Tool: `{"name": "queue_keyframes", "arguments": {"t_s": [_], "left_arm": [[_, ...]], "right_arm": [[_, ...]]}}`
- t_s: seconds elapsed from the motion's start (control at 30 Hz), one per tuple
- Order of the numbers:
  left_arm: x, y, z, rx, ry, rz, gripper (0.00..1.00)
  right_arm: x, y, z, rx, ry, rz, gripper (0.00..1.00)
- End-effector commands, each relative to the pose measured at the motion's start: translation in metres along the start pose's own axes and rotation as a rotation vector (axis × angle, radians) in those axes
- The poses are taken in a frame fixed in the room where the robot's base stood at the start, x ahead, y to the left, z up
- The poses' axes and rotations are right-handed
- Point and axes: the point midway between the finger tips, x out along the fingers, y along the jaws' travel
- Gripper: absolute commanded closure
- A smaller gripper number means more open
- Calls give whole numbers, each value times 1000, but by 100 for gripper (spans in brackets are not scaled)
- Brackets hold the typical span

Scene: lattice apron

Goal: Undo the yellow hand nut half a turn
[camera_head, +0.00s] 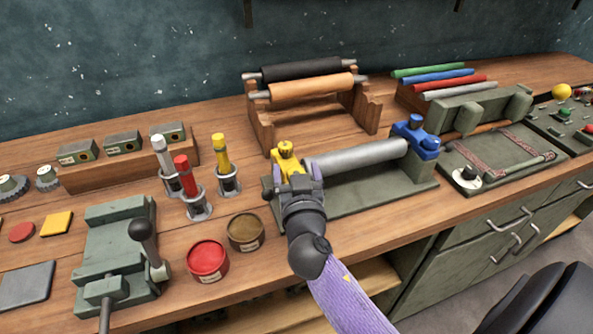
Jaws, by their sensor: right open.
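The yellow hand nut (286,150) stands on top of a yellow bearing block (288,169) at the left end of a grey roller (360,156) on a green base. My right gripper (297,174) comes up from below on a purple arm and is at the yellow block, just in front of and below the nut. Its fingers are open and spread either side of the block's near face. They partly hide the block, and I cannot tell whether they touch it. A blue block (416,138) with a blue nut holds the roller's right end. My left gripper does not show.
Red, yellow and white-topped tools stand in holders (199,203) to the left, near a red tin (207,260) and a brown tin (245,232). A green lever press (120,252) is at front left. A wooden rack (260,121) with rollers stands behind.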

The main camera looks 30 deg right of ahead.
Motion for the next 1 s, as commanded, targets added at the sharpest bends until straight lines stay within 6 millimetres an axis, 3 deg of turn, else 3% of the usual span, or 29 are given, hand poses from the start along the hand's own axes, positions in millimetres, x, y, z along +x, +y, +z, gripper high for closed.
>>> {"name": "queue_keyframes", "arguments": {"t_s": [0.03,0.07,0.43,0.73,1.0], "left_arm": [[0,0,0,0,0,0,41],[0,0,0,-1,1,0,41],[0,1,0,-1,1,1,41],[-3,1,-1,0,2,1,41],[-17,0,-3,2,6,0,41]], "right_arm": [[0,0,0,0,0,0,14],[0,0,0,0,0,0,21],[0,0,0,0,0,-1,99],[-1,0,-1,-1,-1,-29,100],[0,1,-3,-2,0,-187,100]]}}
